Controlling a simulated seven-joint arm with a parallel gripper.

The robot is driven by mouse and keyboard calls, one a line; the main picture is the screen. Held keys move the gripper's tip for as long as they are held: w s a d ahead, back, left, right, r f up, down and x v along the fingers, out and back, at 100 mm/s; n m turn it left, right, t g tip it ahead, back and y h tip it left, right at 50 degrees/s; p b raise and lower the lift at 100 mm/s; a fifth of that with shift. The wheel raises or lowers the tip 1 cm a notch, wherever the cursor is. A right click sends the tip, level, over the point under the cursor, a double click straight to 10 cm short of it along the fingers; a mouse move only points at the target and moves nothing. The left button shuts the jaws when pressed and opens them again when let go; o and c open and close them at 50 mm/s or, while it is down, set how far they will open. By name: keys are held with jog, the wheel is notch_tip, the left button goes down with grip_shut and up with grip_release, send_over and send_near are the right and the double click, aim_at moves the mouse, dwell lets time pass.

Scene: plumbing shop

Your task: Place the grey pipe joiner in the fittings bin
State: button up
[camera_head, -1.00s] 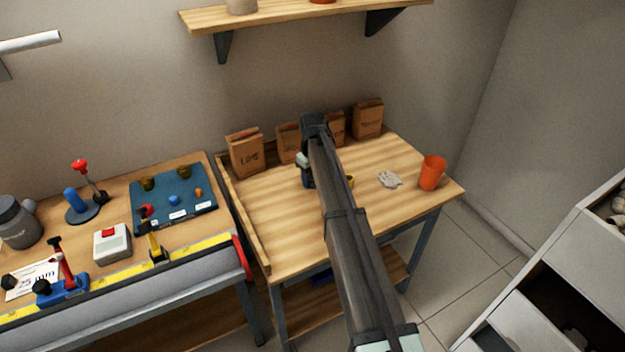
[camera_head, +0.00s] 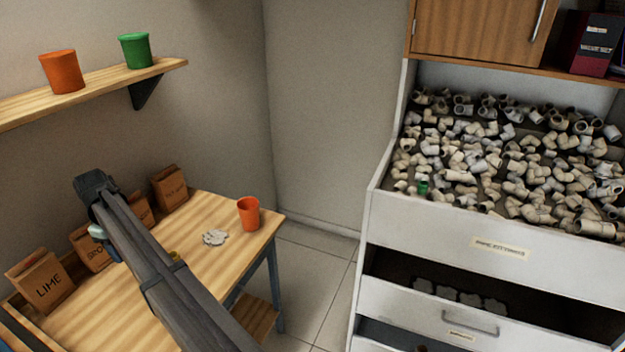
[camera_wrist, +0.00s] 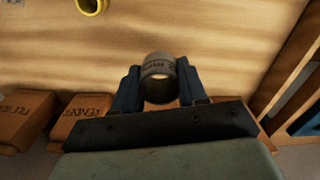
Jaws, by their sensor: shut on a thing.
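The grey pipe joiner (camera_wrist: 158,68), a short ring with dark lettering, is between the blue fingers of my gripper (camera_wrist: 160,80) in the wrist view. My gripper is shut on it, above the wooden bench. In the head view my arm's end (camera_head: 97,190) is over the bench at left; the joiner cannot be made out there. The fittings bin (camera_head: 440,222) is at right in the head view, a white sloping-fronted unit with a label, heaped with pale pipe fittings. My gripper is well apart from it.
The bench (camera_head: 215,262) holds paper bags (camera_head: 40,283), an orange cup (camera_head: 248,214), a pale lump (camera_head: 215,237) and a yellow ring (camera_wrist: 92,6). An open drawer (camera_head: 470,318) sits below the bin. Floor (camera_head: 308,262) lies between bench and bin. A shelf (camera_head: 95,85) hangs at upper left.

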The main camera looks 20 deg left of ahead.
jog(key=w+d+r+m, duration=0.3)
jog(key=w+d+r, duration=0.1)
jog(key=w+d, duration=1.1)
jog(key=w+d+r+m, duration=0.25)
jog(key=w+d, duration=0.75)
jog(key=w, duration=0.8)
jog(key=w+d+r+m, duration=0.1)
jog(key=w+d, duration=0.5)
jog(key=d, duration=0.6)
jog(key=w+d+r+m, duration=0.2)
jog(key=w+d, duration=0.3)
jog(key=d, duration=0.7)
jog(key=w+d+r+m, duration=0.2)
jog(key=w+d+r, duration=0.2)
jog(key=d, duration=0.9)
jog(key=shift+w, duration=1.35)
jog(key=w+d+r+m, duration=0.2)
jog(key=d, duration=1.1)
jog(key=r+m, duration=0.2)
send_over(490, 208)
jog(key=shift+f, duration=4.9)
jog(key=shift+f, duration=0.15)
